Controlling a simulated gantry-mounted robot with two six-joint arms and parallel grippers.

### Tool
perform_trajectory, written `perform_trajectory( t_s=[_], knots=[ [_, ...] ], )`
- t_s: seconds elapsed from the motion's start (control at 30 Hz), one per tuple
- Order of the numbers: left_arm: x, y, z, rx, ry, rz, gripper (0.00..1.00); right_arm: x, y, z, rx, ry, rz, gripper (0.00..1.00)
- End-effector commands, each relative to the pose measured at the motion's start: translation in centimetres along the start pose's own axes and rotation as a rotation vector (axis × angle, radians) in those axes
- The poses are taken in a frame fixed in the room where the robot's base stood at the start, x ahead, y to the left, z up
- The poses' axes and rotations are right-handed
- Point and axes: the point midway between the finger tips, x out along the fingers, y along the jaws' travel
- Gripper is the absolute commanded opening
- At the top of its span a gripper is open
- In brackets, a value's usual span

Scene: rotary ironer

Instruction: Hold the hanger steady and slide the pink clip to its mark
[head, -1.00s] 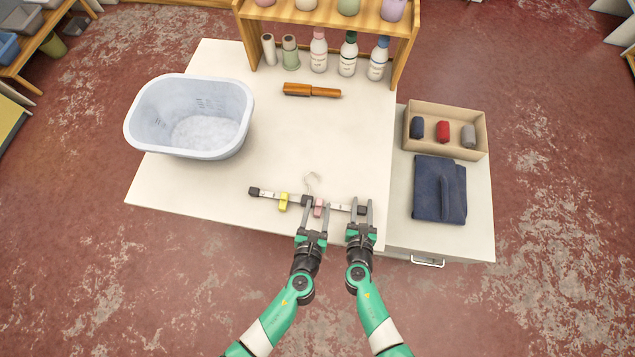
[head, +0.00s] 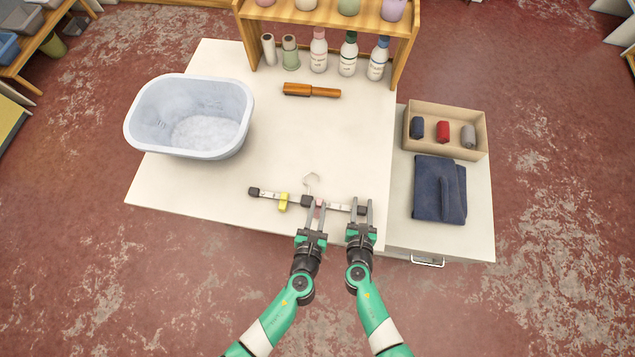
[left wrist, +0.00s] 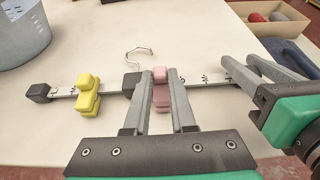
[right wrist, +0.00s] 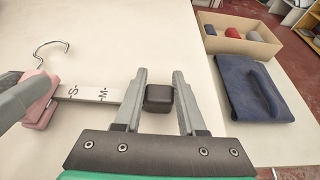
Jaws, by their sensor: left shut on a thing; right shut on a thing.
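The hanger (head: 268,194) lies near the table's front edge, a pale bar with dark end caps, a dark centre block and a wire hook (left wrist: 138,54). My left gripper (head: 318,203) is shut on the pink clip (left wrist: 161,93), just right of the centre block. My right gripper (head: 362,204) is shut on the hanger's right end cap (right wrist: 159,98). In the right wrist view, the pink clip (right wrist: 40,99) sits left of the S mark (right wrist: 73,91), with the M mark (right wrist: 104,95) further right. The yellow clip (head: 283,202) is on the left half.
A pale blue basin (head: 135,128) stands at the left and a wooden brush (head: 312,91) lies further back. A shelf with bottles (head: 348,55) stands behind. At the right are a box of rolled cloths (head: 478,150) and a folded navy cloth (head: 438,190). The table's middle is clear.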

Motion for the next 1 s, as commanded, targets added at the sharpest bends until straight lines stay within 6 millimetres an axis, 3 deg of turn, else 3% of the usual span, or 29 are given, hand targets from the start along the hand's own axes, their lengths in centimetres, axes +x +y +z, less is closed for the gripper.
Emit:
perform_trajectory(
  t_s=[0.63, 0.9, 1.0],
  knots=[
    [0.0, -0.1, 0.0, 0.0, 0.0, 0.0, 0.0, 0.0, 0.0, 0.0, 0.001, 0.0, 0.0, 0.0],
    [0.0, -3.0, 0.0, 0.001, -0.002, -0.003, 0.0, 0.0, 0.0, 0.0, 0.0, 0.0, 0.001, 0.0],
    [0.0, -3.0, 0.1, 0.0, -0.002, 0.001, 0.0, 0.0, 0.0, 0.0, 0.0, 0.0, 0.001, 0.0]
  ],
)
